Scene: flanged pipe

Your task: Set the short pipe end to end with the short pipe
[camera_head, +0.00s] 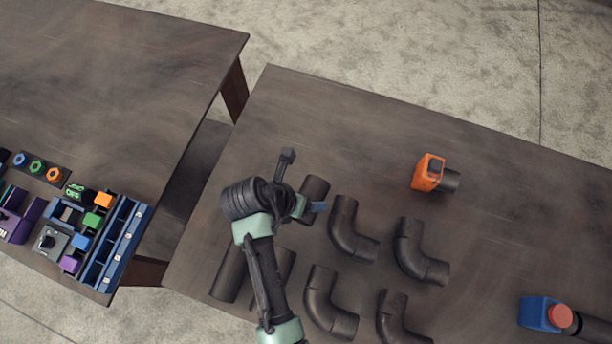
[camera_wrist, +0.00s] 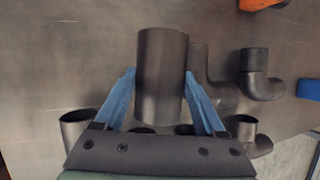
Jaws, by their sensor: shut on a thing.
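A dark grey short pipe (camera_head: 315,187) is in my gripper (camera_head: 309,206) above the middle of the right table. In the wrist view the short pipe (camera_wrist: 161,80) stands lengthwise between the two blue fingers, one along each side. My gripper is shut on it. How high it is above the table is hard to tell. Another short dark pipe (camera_head: 451,181) sticks out of the right side of an orange block (camera_head: 427,172), to the right of my gripper and apart from the held pipe. My arm hides part of the table below the gripper.
Several dark elbow pipes (camera_head: 350,230) lie right of and below my gripper. Straight pipes (camera_head: 229,274) lie at lower left. A blue block with a red cap (camera_head: 545,314) and a pipe are at lower right. The table's upper middle (camera_head: 370,125) is clear.

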